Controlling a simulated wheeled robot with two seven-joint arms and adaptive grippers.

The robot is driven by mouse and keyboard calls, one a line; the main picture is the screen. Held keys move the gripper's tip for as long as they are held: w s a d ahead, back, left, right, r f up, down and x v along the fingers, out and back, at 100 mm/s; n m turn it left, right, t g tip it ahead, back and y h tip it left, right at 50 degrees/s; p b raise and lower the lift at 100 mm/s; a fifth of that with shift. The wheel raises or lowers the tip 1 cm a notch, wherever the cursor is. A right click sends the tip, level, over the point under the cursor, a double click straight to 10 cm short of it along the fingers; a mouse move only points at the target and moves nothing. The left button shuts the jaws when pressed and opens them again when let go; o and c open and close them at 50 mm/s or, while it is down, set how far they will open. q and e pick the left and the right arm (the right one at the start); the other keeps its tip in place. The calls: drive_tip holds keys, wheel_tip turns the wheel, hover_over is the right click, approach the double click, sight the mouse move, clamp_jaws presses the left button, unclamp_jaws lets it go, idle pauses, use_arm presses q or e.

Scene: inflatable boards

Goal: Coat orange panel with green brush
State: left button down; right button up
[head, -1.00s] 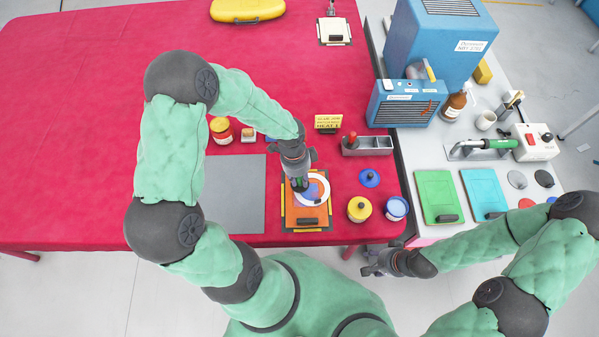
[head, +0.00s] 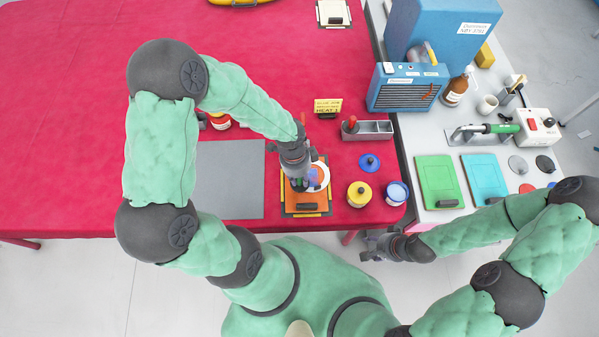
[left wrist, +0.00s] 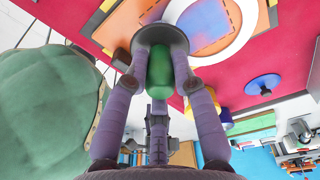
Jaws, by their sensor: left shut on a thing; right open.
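The orange panel (head: 291,200) lies on the red table in front of me, with a dark block at its near edge. A white ring (head: 326,178) with a blue patch inside shows on it, and also in the left wrist view (left wrist: 247,52). My left gripper (head: 300,184) is over the panel's left part, beside the ring. In the left wrist view its fingers are shut on the green brush (left wrist: 160,72), with a dark round disc beyond the handle. The gripper hides any contact between brush and panel. My right gripper (head: 372,246) is open and empty off the table's near edge.
A yellow tin (head: 359,194), a blue-and-white tin (head: 397,193) and a blue lid (head: 369,162) stand right of the panel. A grey tray (head: 374,129) and a yellow card (head: 327,106) are behind. A bare grey mat (head: 229,185) lies left.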

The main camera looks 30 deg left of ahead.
use_arm(q)
drive_tip(key=shift+s+d+f, duration=0.1)
drive_tip(key=shift+s+d, duration=0.4)
drive_tip(key=shift+s, duration=0.35)
drive_tip(key=shift+w+d, duration=0.35)
drive_tip(key=shift+d, duration=0.2)
drive_tip(key=shift+w+a+r+p, duration=0.2)
drive_tip(key=shift+w+a, duration=0.2)
drive_tip(key=shift+w, duration=0.3)
drive_tip(key=shift+w+a+r+p, duration=0.1)
drive_tip(key=shift+w+a+p, duration=0.2)
drive_tip(key=shift+w, duration=0.35)
drive_tip(key=shift+w+a+f+p, duration=0.1)
drive_tip(key=shift+w+a+p, duration=0.1)
drive_tip(key=shift+w+a, duration=0.6)
drive_tip(key=shift+w+a+f+p, duration=0.15)
drive_tip(key=shift+w+a, duration=0.25)
drive_tip(key=shift+w, duration=0.7)
drive_tip(key=shift+w+a+r+p, duration=0.1)
drive_tip(key=shift+w+a+p, duration=0.15)
drive_tip(key=shift+w+a, duration=0.55)
drive_tip(key=shift+w+d, duration=0.55)
drive_tip(key=shift+d, duration=0.2)
drive_tip(key=shift+s+d+f+b, duration=0.1)
drive_tip(key=shift+s+d+b, duration=0.1)
drive_tip(key=shift+s+d, duration=0.4)
drive_tip(key=shift+s+d+b, duration=0.15)
drive_tip(key=shift+s+d, duration=0.15)
drive_tip(key=shift+s, duration=0.55)
